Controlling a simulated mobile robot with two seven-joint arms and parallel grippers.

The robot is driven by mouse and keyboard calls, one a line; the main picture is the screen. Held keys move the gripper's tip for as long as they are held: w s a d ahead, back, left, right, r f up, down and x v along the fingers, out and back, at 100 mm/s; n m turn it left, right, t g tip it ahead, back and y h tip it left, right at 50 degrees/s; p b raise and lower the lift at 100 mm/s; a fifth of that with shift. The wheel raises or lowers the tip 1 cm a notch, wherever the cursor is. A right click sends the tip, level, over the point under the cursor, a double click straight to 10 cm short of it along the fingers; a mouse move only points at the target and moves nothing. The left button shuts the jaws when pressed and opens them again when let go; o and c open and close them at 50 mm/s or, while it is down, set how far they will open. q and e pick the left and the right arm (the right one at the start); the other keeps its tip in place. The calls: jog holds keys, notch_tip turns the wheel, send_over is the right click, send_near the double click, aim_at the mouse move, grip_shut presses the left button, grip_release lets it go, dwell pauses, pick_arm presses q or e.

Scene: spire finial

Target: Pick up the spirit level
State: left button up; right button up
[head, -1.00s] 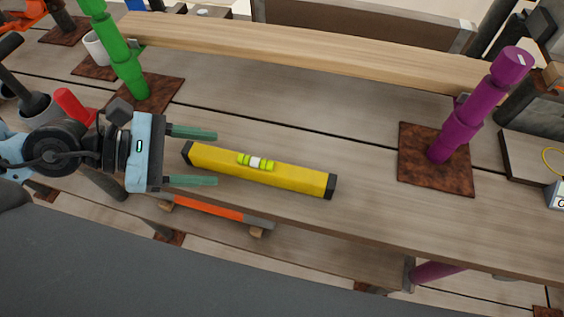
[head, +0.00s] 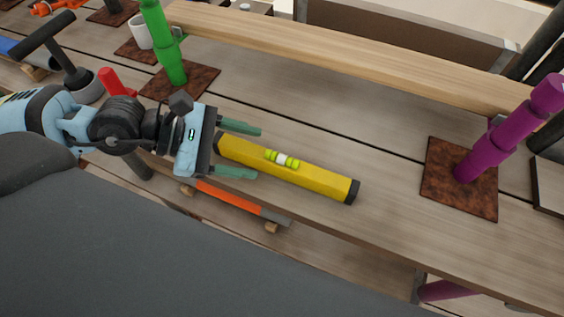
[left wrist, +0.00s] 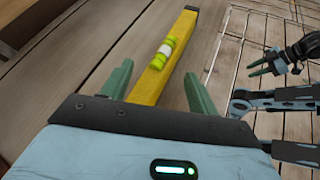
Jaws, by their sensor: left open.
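The spirit level (head: 310,178) is a yellow bar with black ends and a yellow-green vial. It lies on the wooden bench, slanting down to the right in the head view. My left gripper (head: 258,153) is open, with its green fingers on either side of the level's left part. In the left wrist view the level (left wrist: 153,82) runs between the two fingers, and I see no finger closed on it. Whether the fingers are level with it or above it is unclear. A small gripper, apparently my right one (left wrist: 270,64), shows in the left wrist view; its jaw opening is unclear.
A green post (head: 172,62) stands behind my left arm, near a red handle (head: 119,84). A purple post (head: 492,150) stands on a rusty plate (head: 440,180) to the right. A long timber beam (head: 340,58) runs behind.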

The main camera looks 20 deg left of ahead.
aim_at(277, 161)
pick_arm(q)
jog(key=shift+d+f, duration=0.15)
jog(key=shift+d, duration=0.4)
jog(key=p+x, duration=0.1)
jog(key=x, duration=0.2)
jog(key=shift+d+f+p, duration=0.15)
jog(key=shift+d+p, duration=0.05)
jog(key=shift+p, duration=0.1)
jog(key=shift+w+d+f, duration=0.1)
jog(key=shift+d+f, duration=0.15)
jog(key=shift+c, duration=0.3)
grip_shut()
